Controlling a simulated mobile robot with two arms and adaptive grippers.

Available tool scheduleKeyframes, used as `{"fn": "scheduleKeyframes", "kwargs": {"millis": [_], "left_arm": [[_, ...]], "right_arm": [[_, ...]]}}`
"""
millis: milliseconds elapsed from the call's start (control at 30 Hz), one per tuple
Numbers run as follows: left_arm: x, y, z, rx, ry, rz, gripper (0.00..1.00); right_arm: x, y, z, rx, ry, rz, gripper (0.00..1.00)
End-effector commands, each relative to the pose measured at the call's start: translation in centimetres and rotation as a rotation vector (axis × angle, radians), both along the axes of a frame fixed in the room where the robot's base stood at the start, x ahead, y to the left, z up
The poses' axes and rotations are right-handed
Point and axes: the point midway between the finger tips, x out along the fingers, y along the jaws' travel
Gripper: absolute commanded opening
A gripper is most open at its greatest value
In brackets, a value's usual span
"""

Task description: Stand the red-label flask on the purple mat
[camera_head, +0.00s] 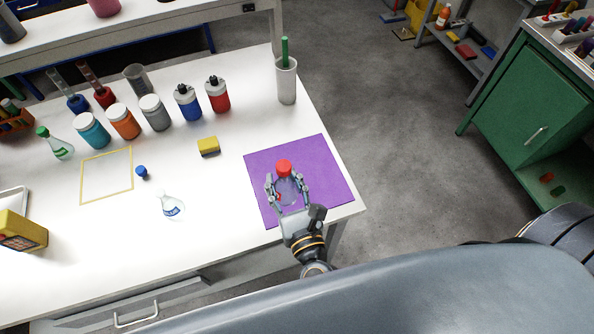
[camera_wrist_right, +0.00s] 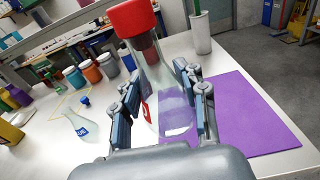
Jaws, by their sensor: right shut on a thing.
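The red-label flask (camera_head: 287,188) is clear glass with a red cap and appears upright over the purple mat (camera_head: 325,165). My right gripper (camera_head: 287,190) is shut on its body, with one finger on each side. In the right wrist view the flask (camera_wrist_right: 160,75) stands between the fingers (camera_wrist_right: 165,115), and part of its red label shows at the left finger. The purple mat (camera_wrist_right: 250,110) lies behind and to the right there. I cannot tell whether the flask's base touches the mat. My left gripper is not in view.
A blue-label flask (camera_head: 171,207) and a blue cap (camera_head: 142,172) are left of the mat. A yellow sponge (camera_head: 208,146) and a white cup with a green stick (camera_head: 286,82) stand behind. Several bottles line the back left. The rest of the mat is clear.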

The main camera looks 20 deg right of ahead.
Motion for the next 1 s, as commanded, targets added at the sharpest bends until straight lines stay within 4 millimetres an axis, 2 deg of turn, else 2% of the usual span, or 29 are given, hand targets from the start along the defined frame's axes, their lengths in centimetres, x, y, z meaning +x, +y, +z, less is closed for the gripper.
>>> {"fn": "scheduleKeyframes", "kwargs": {"millis": [33,100,200,567,600,800,1000], "left_arm": [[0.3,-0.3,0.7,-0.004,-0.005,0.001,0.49],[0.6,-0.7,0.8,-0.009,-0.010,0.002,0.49],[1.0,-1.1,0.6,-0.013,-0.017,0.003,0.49],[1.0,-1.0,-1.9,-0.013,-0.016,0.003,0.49],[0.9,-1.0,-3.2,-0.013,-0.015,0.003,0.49],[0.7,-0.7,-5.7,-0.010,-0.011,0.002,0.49],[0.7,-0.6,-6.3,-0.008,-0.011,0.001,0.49]], "right_arm": [[0.1,0.9,0.0,-0.004,0.003,0.006,0.09],[0.1,1.5,-0.4,-0.010,0.006,0.009,0.09],[0.8,1.3,-1.2,-0.015,0.004,0.010,0.09],[7.7,-3.7,-5.2,-0.017,0.003,0.009,0.09],[8.1,-4.0,-6.7,-0.016,0.005,0.010,0.09],[10.2,-5.5,-9.4,-0.013,0.005,0.010,0.09],[10.8,-6.0,-10.2,-0.014,0.005,0.010,0.09]]}}
